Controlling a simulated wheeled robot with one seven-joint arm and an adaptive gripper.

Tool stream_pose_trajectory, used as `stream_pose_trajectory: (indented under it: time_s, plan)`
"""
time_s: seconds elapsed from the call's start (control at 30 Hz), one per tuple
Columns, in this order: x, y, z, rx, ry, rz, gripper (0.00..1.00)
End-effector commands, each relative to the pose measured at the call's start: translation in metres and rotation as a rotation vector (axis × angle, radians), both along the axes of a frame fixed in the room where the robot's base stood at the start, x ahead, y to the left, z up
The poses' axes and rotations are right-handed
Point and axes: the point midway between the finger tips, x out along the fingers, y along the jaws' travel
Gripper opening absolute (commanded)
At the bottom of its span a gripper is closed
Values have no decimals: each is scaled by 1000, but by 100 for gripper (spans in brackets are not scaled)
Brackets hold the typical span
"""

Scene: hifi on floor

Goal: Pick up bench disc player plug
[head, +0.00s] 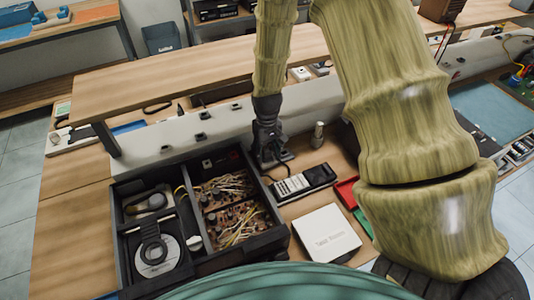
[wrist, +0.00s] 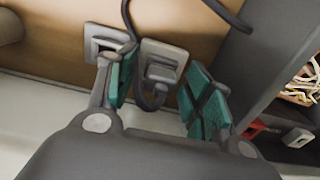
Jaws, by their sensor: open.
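In the wrist view, a grey plug-like block (wrist: 162,72) with a dark cable sits over the wooden bench top, between the two teal-padded fingers of my gripper (wrist: 158,95). The fingers are open, with space on both sides of the block, and do not grip it. A second grey square piece (wrist: 104,42) lies behind the left finger, which partly hides it. In the head view, my gripper (head: 268,155) points down at the bench, just right of the black compartment tray. The plug is too small and covered to make out clearly there.
The black tray (head: 118,235) holds a disc (head: 157,256) and wired circuit boards (head: 237,215). A black device with pale keys (head: 304,182), a white box (head: 326,233) and a small metal cylinder (head: 318,134) stand close to the right. A grey rail (head: 180,145) runs behind.

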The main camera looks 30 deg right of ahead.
Motion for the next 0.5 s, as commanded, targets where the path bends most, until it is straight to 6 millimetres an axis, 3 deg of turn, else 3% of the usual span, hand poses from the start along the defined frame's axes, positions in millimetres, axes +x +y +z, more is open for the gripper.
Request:
stream_pose_trajectory:
  time_s: [0.07,0.3,0.5]
  plan:
    - [0,0,0,0,0,0,49]
    - [0,0,0,0,0,0,5]
    - [0,0,0,0,0,0,4]
